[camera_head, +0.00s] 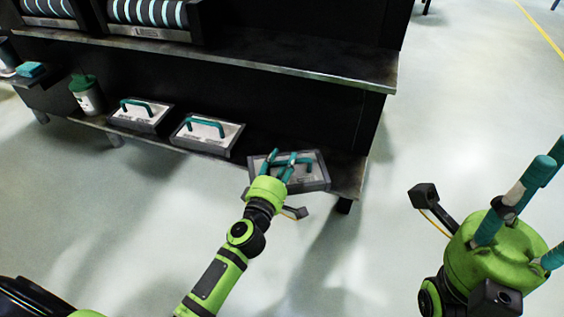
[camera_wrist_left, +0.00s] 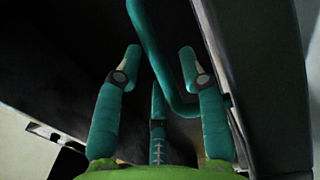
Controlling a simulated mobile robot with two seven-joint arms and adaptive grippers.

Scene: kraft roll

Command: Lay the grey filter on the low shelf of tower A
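The grey filter (camera_head: 314,184) is a flat box with a teal handle. In the head view it is at the right end of the low shelf (camera_head: 347,178), turned differently from the two filters to its left. I cannot tell whether it rests fully on the shelf. My left gripper (camera_head: 284,160) is over its left part, with its fingers by the handle. In the left wrist view the handle (camera_wrist_left: 160,60) runs between the apart, open fingers (camera_wrist_left: 160,70); contact is unclear. My right gripper (camera_head: 545,205) is open and empty, away from the shelf.
Two similar filters, a left one (camera_head: 135,118) and a middle one (camera_head: 207,139), sit on the low shelf. A white bottle with a green top (camera_head: 88,95) stands farther left. The upper shelf (camera_head: 300,65) overhangs. The floor to the right is clear.

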